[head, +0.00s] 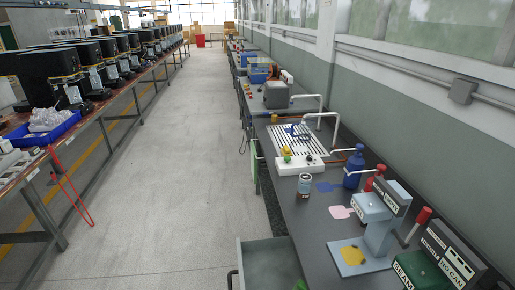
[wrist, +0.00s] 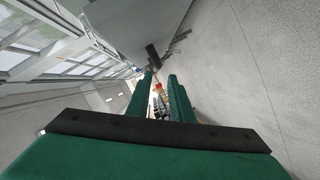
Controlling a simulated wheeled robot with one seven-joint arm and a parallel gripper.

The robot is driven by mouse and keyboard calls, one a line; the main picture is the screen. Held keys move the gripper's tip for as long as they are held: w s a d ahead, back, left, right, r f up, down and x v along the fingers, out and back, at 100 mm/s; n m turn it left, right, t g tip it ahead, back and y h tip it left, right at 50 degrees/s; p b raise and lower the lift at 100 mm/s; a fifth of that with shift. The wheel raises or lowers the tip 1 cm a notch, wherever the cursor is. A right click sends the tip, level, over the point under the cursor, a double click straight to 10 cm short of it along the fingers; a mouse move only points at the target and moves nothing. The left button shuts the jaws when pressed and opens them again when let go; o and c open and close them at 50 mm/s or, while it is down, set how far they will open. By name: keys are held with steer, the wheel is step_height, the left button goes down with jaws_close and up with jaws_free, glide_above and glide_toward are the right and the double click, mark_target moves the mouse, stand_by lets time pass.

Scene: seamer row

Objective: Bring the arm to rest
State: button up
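My gripper (wrist: 160,78) shows in the wrist view as two green fingers reaching away from a dark crossbar. A gap shows between the fingers with the far scene visible through it, so it is open, and nothing is held in it. The wrist view is tilted, with windows at the left, a grey panel at the top and pale floor at the right. My gripper and arm do not show in the head view.
A can (head: 304,187), blue bottle (head: 352,172) and light-blue seamer (head: 374,222) stand on the right-hand bench. A drawer (head: 268,262) sticks out below it. The left bench holds black machines (head: 58,68) and a blue tray (head: 44,133). The aisle (head: 180,170) between is clear.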

steer(key=s+d+f+m+g+y, duration=0.1)
steer(key=s+d+m, duration=0.15)
steer(key=s, duration=0.75)
steer(key=s+d+f+m+g+y, duration=0.1)
steer(key=s+d+y, duration=0.15)
steer(key=s, duration=0.65)
steer(key=s+d+r+m+t+h, duration=0.2)
steer(key=s+d+r+m, duration=0.4)
steer(key=s+d+r, duration=0.3)
steer(key=s+r, duration=0.4)
steer(key=r, duration=0.2)
steer(key=shift+r+m, duration=0.1)
steer(key=shift+m, duration=0.15)
steer(key=shift+a, duration=0.1)
